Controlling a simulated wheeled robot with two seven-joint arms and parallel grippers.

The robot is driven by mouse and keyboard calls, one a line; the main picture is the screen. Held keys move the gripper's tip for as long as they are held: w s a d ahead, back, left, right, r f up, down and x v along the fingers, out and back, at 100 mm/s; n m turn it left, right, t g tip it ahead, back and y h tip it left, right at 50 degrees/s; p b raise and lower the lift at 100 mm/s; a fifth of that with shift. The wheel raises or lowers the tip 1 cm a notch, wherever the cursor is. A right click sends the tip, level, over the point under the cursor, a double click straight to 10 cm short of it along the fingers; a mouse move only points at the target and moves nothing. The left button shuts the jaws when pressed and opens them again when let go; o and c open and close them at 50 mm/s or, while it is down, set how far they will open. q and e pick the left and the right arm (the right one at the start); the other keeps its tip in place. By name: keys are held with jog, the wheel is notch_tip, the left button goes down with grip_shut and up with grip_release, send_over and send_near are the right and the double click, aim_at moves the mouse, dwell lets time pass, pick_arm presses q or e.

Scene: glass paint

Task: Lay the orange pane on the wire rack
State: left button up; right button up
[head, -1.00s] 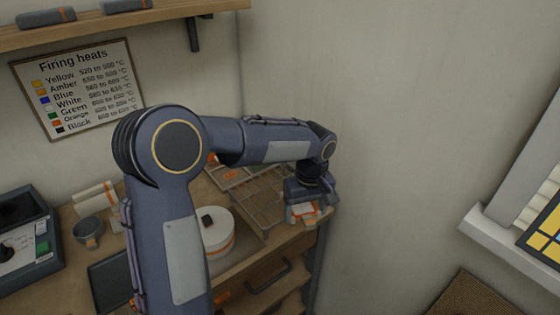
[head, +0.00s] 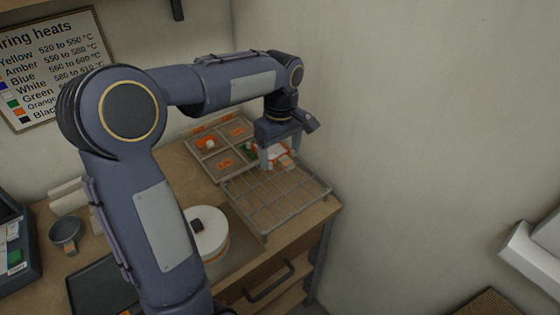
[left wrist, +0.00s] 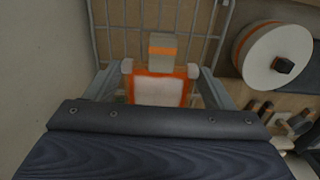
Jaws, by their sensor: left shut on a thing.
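My left gripper (head: 279,157) is shut on the orange pane (head: 284,161), which has an orange border around a pale middle. The pane also shows between the fingers in the left wrist view (left wrist: 158,92). In the head view the gripper and pane are at the far end of the wire rack (head: 262,207); the gap below the pane is hard to judge. The rack's bars (left wrist: 141,18) run past the fingertips in the wrist view. A small pale block with an orange band (left wrist: 163,46) shows beyond the pane. My right gripper is not in view.
A divided tray (head: 190,143) with orange pieces stands behind the rack. A round white container with a dark knob (head: 210,240) stands left of the rack. A bare wall (head: 400,120) rises close on the right. Most of the rack looks empty.

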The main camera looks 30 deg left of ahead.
pick_arm(q)
jog(key=f+b, duration=0.2)
jog(key=f, duration=0.1)
jog(key=f+b, duration=0.2)
jog(key=shift+w+a, duration=0.15)
jog(key=shift+w, duration=0.1)
jog(key=b, duration=0.4)
send_over(281, 190)
notch_tip(281, 190, down, 5)
jog(key=shift+a+r, duration=0.1)
jog(key=shift+r, duration=0.05)
jog(key=shift+f+b, duration=0.65)
jog(key=shift+f, duration=0.2)
jog(key=shift+f, duration=0.1)
jog(key=o, duration=1)
jog(key=shift+o, duration=0.2)
